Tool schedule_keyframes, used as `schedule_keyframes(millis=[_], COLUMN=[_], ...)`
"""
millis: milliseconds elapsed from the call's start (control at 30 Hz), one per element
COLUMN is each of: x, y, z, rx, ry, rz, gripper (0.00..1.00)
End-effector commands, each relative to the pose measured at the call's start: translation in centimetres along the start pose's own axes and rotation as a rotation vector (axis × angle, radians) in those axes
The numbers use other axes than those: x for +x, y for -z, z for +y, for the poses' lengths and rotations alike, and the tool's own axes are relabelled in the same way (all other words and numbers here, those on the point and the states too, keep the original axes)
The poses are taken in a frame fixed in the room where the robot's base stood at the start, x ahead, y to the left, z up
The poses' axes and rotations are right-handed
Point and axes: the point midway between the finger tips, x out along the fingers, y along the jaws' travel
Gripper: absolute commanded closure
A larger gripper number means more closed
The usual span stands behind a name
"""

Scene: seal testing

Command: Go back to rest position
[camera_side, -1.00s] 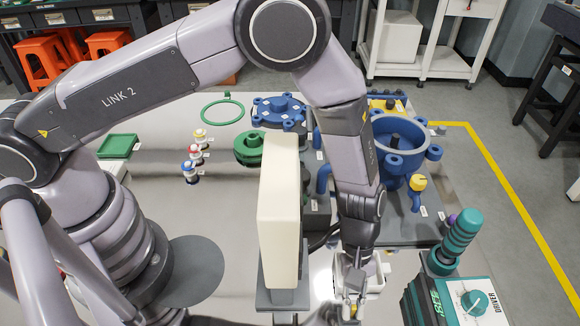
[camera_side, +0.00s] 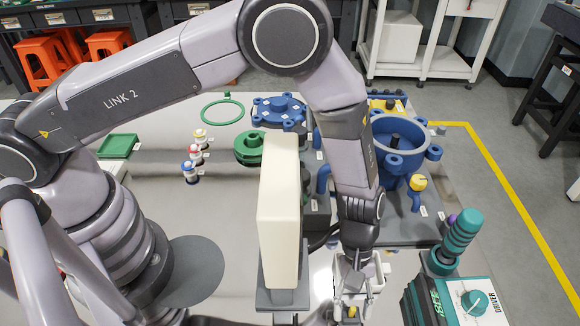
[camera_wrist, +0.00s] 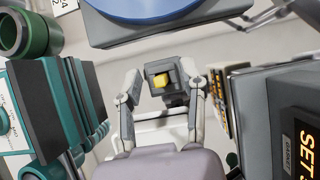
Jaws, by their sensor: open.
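My gripper (camera_side: 350,292) is low at the front of the bench, between the cream box-shaped unit and the teal driver station. In the wrist view my gripper (camera_wrist: 161,88) has its two fingers spread apart. A dark grey block (camera_wrist: 176,98) with a yellow piece (camera_wrist: 161,79) shows between the fingers, with no clear contact on either side. A white tray or holder (camera_wrist: 150,127) lies behind the fingers. The side view shows the fingertips only small and partly cluttered.
The cream unit (camera_side: 280,210) stands close left of my wrist. The teal driver station (camera_side: 470,300) is close on the right. A blue housing (camera_side: 400,160) and a green part (camera_side: 249,148) sit behind. Bottles (camera_side: 190,172) and a green tray (camera_side: 119,146) are at left.

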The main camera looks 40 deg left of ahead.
Motion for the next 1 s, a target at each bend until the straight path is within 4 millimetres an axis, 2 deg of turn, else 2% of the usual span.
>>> schedule_keyframes(millis=[133, 700, 1000], x=[-0.8, -7.0, -7.8], y=[-0.5, -4.0, -4.5], z=[0.1, 0.0, -0.1], rx=[0.001, 0.001, -0.001], ry=[-0.002, -0.002, 0.001], rz=[-0.001, -0.001, 0.000], gripper=[0.60, 0.60, 0.60])
